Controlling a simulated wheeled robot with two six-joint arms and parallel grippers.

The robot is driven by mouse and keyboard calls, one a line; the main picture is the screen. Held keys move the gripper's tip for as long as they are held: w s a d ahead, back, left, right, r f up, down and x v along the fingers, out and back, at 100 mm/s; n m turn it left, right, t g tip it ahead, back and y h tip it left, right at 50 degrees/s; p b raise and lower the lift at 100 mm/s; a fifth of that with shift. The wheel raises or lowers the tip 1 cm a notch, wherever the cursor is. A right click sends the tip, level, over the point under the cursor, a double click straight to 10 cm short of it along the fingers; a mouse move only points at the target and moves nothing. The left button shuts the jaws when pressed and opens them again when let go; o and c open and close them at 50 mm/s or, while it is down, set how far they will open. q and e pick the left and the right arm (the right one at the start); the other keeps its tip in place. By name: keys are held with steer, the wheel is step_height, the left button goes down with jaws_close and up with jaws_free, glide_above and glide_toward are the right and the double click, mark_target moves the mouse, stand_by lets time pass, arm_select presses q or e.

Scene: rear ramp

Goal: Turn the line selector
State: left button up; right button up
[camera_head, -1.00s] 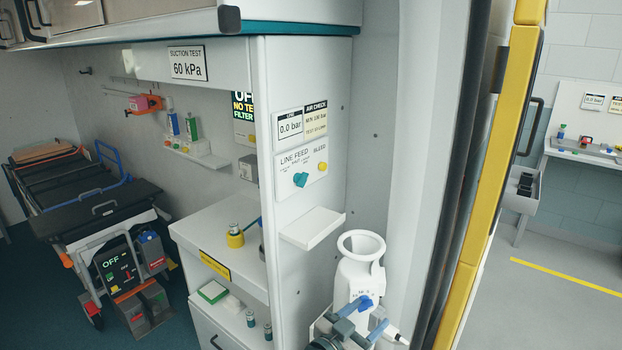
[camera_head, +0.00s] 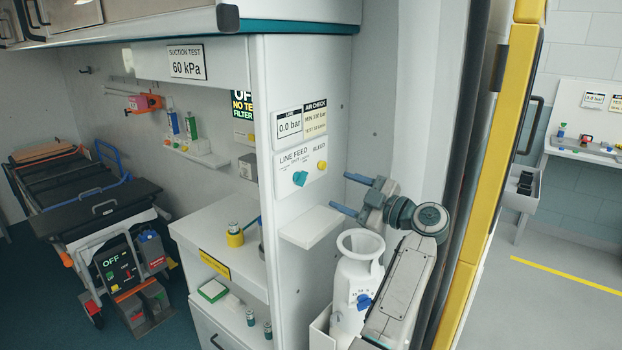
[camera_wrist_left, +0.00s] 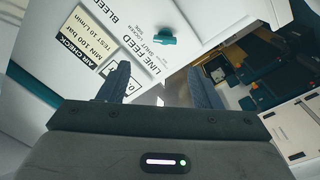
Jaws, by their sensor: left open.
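The line selector is a teal knob (camera_head: 300,178) on the white LINE FEED panel (camera_head: 289,158), on the end face of the white cabinet. In the left wrist view the knob (camera_wrist_left: 163,40) shows beyond the fingertips, roughly centred between them. My left gripper (camera_head: 340,194) is open and empty, to the right of the knob and slightly lower, its two blue-grey fingers pointing left toward the panel. It is apart from the knob. My right gripper is not in view.
A yellow BLEED knob (camera_head: 321,166) sits just right of the selector. A small white shelf (camera_head: 312,226) juts out below the panel. A white cylinder (camera_head: 356,272) with a blue valve stands below my gripper. A yellow-edged door (camera_head: 500,170) stands to the right.

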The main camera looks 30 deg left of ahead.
mark_target(305, 179)
arm_select(q)
steer(key=shift+g, duration=0.4)
steer(key=a+p, duration=0.1)
steer(key=a, duration=0.2)
steer(key=a+p, duration=0.1)
steer(key=a, duration=0.2)
steer(key=a+p, duration=0.2)
steer(key=a, duration=0.1)
steer(key=shift+w+a+r, duration=0.1)
steer(key=shift+w, duration=0.25)
steer(key=shift+a, duration=0.7)
steer(key=shift+c, duration=0.5)
steer(key=c, duration=0.9)
